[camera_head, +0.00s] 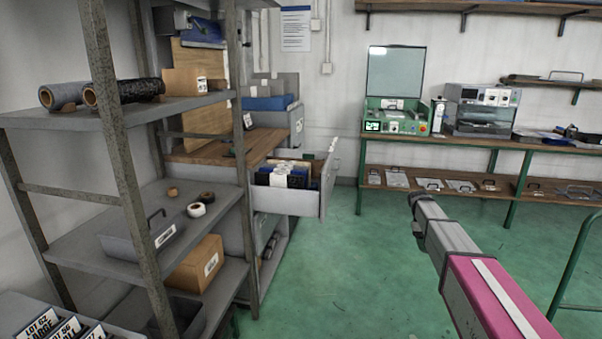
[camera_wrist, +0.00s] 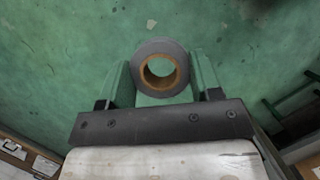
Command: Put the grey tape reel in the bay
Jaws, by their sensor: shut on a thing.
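The grey tape reel (camera_wrist: 161,68), a ring with a brown core, is held between the two fingers of my gripper (camera_wrist: 161,82) in the wrist view. Green floor shows behind it and through its hole. In the head view my gripper (camera_head: 416,215) is at the far end of my arm, over open floor, right of the open drawer; the reel cannot be made out there. I cannot tell which place is the bay. An open grey drawer (camera_head: 313,200) holds dark blue and white items.
A grey shelf rack (camera_head: 95,240) stands at left with rolls, a bin (camera_head: 135,238) and a cardboard box (camera_head: 195,263). A green bench (camera_head: 470,142) with equipment and panels on its lower shelf stands at the back right. The floor between is clear.

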